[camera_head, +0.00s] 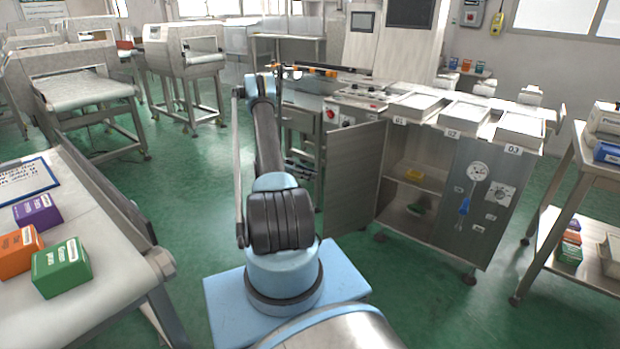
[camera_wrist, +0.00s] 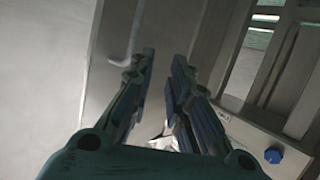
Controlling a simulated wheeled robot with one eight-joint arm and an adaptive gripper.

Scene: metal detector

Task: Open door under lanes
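The grey metal door (camera_head: 353,180) under the lanes stands swung open to the left of its cabinet (camera_head: 448,212). Above are the lanes, labelled 01 (camera_head: 400,120), 02 (camera_head: 452,133) and 03 (camera_head: 513,150). My gripper (camera_wrist: 162,58) shows in the wrist view with its two dark fingers apart and nothing visible between them. A pale bent bar (camera_wrist: 128,45), perhaps a handle, is beyond the left fingertip. In the head view my gripper cannot be made out clearly.
A table with purple (camera_head: 37,211), orange (camera_head: 20,251) and green (camera_head: 62,267) boxes stands at the left. A shelf cart (camera_head: 565,215) stands at the right. Conveyor machines (camera_head: 90,88) fill the back left. Green floor (camera_head: 190,195) is clear between. A blue knob (camera_wrist: 273,155) shows in the wrist view.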

